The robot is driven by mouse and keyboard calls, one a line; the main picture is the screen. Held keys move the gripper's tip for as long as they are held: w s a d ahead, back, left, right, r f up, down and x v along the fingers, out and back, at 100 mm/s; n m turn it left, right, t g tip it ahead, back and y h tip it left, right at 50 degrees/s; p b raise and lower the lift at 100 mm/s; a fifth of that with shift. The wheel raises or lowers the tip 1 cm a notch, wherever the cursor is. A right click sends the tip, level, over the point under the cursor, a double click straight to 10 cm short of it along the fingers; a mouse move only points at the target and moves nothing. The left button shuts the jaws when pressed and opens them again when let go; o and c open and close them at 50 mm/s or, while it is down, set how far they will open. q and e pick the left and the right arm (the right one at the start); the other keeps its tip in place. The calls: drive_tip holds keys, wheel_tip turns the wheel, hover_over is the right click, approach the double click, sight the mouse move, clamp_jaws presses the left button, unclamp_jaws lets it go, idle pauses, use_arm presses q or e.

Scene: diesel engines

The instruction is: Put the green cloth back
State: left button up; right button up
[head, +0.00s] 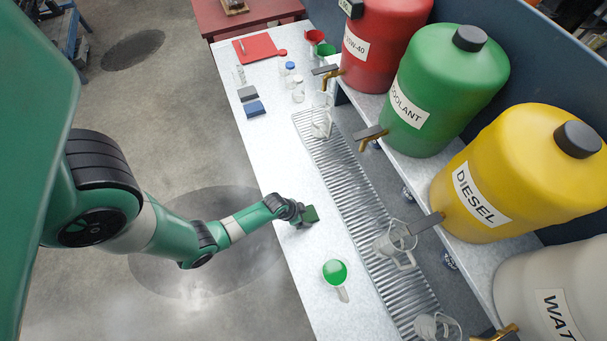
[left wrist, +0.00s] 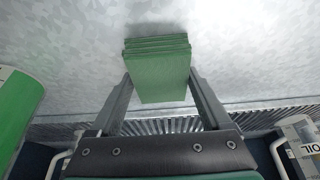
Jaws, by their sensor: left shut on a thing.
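The folded green cloth (head: 311,215) is at the left part of the bench in the head view. It also shows as a folded stack in the left wrist view (left wrist: 161,78). My left gripper (head: 303,214) is shut on it, one finger on each side, as the left wrist view (left wrist: 160,85) shows. The cloth is over the white bench top; whether it touches the surface I cannot tell. A grey folded cloth (head: 247,93) and a blue folded cloth (head: 255,108) lie side by side farther back on the bench. My right gripper is not in view.
A green funnel (head: 335,272) lies nearer on the bench. A metal drain grate (head: 345,180) runs along it, with clear jugs (head: 395,243) on it. Red, green (head: 440,85), yellow and white drums stand on the right shelf. Bench between blue cloth and gripper is clear.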

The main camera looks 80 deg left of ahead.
use_arm(q)
drive_tip(key=shift+f, duration=0.15)
drive_tip(key=o, duration=1.3)
drive_tip(key=shift+c, duration=0.2)
drive_tip(key=p+v, duration=0.7)
drive_tip(key=v, duration=0.5)
drive_tip(key=shift+r+p, duration=0.25)
drive_tip(key=shift+p, duration=0.05)
